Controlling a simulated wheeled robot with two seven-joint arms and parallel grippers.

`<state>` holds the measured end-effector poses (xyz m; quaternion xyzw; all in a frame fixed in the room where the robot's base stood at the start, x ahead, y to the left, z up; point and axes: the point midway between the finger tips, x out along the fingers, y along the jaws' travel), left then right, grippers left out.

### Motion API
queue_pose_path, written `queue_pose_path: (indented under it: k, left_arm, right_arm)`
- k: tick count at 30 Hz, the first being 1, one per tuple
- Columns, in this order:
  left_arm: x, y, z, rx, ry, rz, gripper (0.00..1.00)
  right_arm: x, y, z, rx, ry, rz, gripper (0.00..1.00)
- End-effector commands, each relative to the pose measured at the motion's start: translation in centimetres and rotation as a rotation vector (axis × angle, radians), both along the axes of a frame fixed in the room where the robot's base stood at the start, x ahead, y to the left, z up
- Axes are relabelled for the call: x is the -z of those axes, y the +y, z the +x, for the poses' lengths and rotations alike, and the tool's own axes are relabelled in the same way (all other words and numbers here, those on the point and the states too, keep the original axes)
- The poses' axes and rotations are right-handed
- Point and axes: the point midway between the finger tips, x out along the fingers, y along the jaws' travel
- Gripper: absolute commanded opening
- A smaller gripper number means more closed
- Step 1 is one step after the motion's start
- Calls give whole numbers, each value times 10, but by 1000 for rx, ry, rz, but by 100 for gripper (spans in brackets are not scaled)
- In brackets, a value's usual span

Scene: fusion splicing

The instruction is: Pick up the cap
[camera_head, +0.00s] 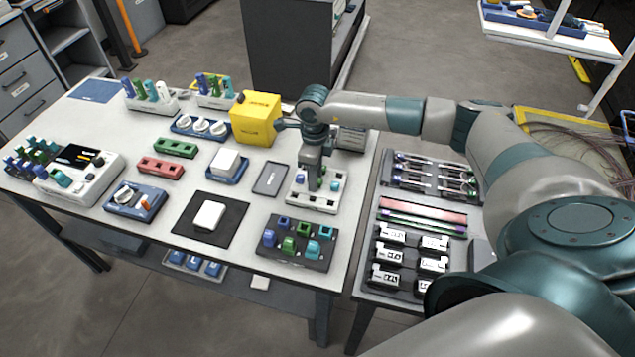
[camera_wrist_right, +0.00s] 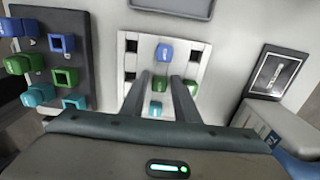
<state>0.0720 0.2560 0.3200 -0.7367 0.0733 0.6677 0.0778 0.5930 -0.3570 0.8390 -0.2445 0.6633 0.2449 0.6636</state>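The task does not say which cap it means. Small blue, green and teal caps stand on a white tray (camera_head: 313,203) with square dark slots, and on a dark tray (camera_head: 297,262) in front of it. My right gripper (camera_head: 314,184) points down over the white tray. In the right wrist view, its two fingers (camera_wrist_right: 161,80) are apart. A green cap (camera_wrist_right: 158,83) and a teal cap (camera_wrist_right: 156,107) show in the gap between them. My left gripper is not in view.
A yellow box (camera_head: 257,119) stands behind the white tray. A grey flat plate (camera_head: 270,179) lies to its left. A side table with black-and-white clips (camera_head: 388,254) stands to the right. A black mat (camera_head: 188,223) with a white block is at the left.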

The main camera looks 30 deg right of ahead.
Motion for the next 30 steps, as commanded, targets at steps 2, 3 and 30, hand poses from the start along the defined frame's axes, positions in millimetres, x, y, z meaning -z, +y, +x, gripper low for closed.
queue_pose_path:
  k: [2,3,30]
  left_arm:
    - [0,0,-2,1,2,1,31]
    - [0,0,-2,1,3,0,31]
    - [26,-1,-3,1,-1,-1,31]
  right_arm:
    - [0,0,0,0,0,0,19]
    - [0,0,0,0,0,0,9]
    - [-48,10,-12,-4,-2,1,2]
